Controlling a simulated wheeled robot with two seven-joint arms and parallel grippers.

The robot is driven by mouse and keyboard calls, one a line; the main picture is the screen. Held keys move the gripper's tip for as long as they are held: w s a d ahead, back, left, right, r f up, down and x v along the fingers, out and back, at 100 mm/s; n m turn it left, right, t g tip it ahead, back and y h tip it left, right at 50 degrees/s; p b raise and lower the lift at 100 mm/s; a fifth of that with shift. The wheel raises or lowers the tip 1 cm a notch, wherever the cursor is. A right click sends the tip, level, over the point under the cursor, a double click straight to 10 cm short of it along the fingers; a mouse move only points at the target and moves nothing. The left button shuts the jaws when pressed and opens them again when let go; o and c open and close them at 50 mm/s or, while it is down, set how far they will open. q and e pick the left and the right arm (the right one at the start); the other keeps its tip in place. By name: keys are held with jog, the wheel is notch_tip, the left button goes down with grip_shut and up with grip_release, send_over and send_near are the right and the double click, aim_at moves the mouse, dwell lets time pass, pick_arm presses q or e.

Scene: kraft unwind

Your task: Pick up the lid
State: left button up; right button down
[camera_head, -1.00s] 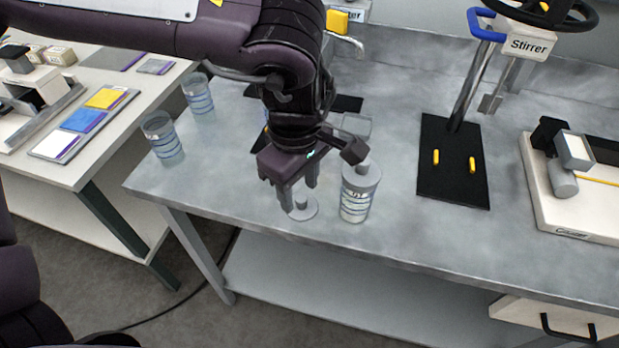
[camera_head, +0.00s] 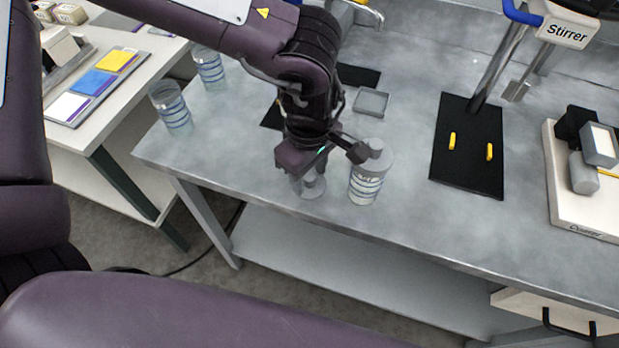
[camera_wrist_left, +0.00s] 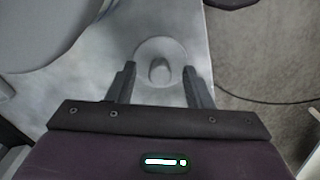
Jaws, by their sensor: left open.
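A round grey lid (camera_head: 313,190) with a raised knob lies flat on the metal bench close to its front edge. In the left wrist view the lid (camera_wrist_left: 149,49) shows whole, with its knob between my fingers. My left gripper (camera_head: 307,181) is open, pointing down right over the lid; its fingers (camera_wrist_left: 159,78) stand on either side of the knob, with gaps to it. The gripper partly hides the lid in the head view. My right gripper is out of view.
Two open striped glasses (camera_head: 172,108) stand at the bench's left. A shallow square dish (camera_head: 371,102) and the stirrer's black base (camera_head: 467,150) lie behind.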

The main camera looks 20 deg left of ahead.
pick_arm(q)
jog(key=c, duration=0.4)
grip_shut()
jog(key=shift+r, duration=0.1)
